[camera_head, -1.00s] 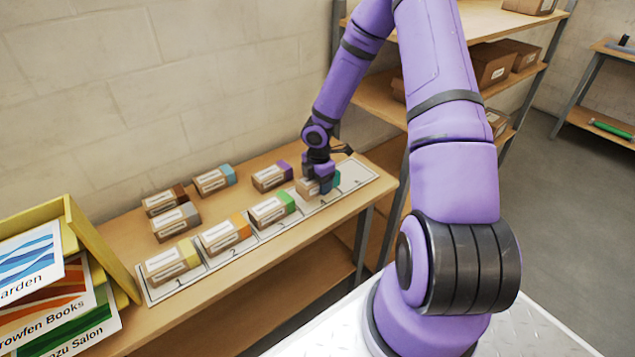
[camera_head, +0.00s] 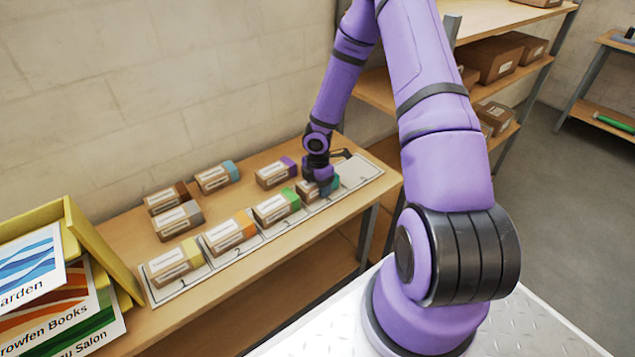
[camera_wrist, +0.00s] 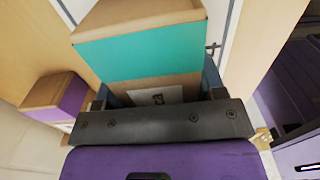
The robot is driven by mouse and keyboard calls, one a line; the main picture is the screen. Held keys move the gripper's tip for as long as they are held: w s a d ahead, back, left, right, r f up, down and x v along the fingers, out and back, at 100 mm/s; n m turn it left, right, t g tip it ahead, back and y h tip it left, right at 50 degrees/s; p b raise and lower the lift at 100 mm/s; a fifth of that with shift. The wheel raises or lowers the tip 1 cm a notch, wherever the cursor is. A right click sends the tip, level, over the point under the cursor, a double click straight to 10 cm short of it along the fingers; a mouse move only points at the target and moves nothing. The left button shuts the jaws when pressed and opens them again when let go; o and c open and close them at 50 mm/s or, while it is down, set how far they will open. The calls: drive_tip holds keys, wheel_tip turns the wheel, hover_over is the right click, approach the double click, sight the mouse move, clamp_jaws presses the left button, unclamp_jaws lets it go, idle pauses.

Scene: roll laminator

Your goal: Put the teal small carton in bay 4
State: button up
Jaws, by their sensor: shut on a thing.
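The teal small carton (camera_wrist: 140,55) is brown cardboard with a teal band and a white label. My gripper (camera_wrist: 158,88) is shut on it, with a finger on either side. In the head view the teal carton (camera_head: 304,190) is at or just above the fourth bay of the white numbered strip (camera_head: 352,181), to the right of the green-banded carton. My gripper (camera_head: 320,181) is over it and hides much of it and of the bay. I cannot tell whether the carton's underside touches the strip.
Yellow (camera_head: 175,262), orange (camera_head: 229,232) and green (camera_head: 277,207) banded cartons stand in bays 1 to 3. Purple (camera_head: 275,173), blue (camera_head: 217,177), brown (camera_head: 166,198) and grey (camera_head: 178,218) banded cartons stand behind. The strip's right end is clear.

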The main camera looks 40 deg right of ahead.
drive_tip(key=o, duration=1.2)
wheel_tip(320, 180, up, 11)
drive_tip(key=shift+f, duration=0.1)
